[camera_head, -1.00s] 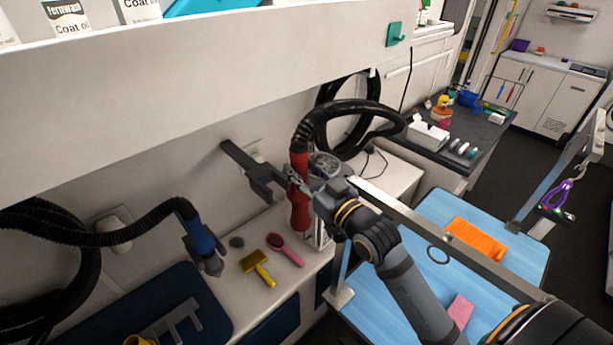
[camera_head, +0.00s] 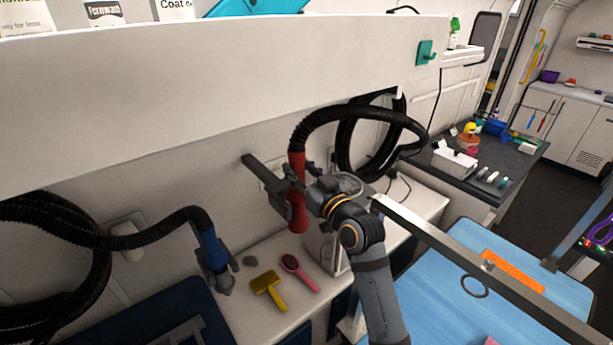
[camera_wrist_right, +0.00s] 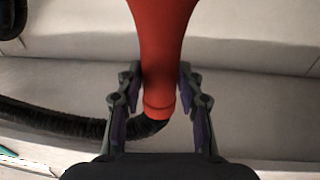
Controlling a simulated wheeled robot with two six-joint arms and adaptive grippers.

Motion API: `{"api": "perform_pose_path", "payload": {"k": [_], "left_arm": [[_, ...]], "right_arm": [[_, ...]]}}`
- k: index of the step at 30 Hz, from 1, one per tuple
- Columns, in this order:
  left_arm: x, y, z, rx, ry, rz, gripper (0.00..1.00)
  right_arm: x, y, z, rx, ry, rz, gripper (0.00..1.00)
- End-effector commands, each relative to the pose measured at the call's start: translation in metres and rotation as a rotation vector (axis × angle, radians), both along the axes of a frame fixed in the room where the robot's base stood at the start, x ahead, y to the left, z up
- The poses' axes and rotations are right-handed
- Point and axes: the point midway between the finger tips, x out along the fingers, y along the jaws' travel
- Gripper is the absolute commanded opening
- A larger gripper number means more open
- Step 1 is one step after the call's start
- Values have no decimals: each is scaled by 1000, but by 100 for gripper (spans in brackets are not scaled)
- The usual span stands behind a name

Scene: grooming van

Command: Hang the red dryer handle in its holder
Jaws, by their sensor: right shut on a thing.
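The red dryer handle (camera_head: 298,212) hangs upright, with its black hose (camera_head: 345,112) rising from the top and its flared end down. My right gripper (camera_head: 312,186) is shut on its middle. In the right wrist view, my gripper's fingers (camera_wrist_right: 158,98) lie on both sides of the red handle (camera_wrist_right: 160,45). A dark grey holder arm (camera_head: 265,180) sticks out from the wall, immediately left of the handle. The handle overlaps the holder's end in the picture; I cannot tell whether they touch. My left gripper is not in view.
A blue dryer handle (camera_head: 211,248) hangs in a grey holder at left. A yellow brush (camera_head: 267,288) and a pink brush (camera_head: 299,272) lie on the counter below. A white shelf (camera_head: 200,90) spans above. The blue grooming table (camera_head: 430,285) with its metal bar is at right.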

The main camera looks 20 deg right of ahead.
Motion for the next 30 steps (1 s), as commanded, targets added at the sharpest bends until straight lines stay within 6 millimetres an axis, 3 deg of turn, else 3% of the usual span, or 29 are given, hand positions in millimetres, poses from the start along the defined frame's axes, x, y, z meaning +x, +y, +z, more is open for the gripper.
{"api": "perform_pose_path", "payload": {"k": [12, 30], "left_arm": [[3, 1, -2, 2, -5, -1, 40], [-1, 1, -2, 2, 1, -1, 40]], "right_arm": [[29, 11, 2, 1, -5, 0, 0], [32, 12, 2, 0, -4, 0, 0]]}}
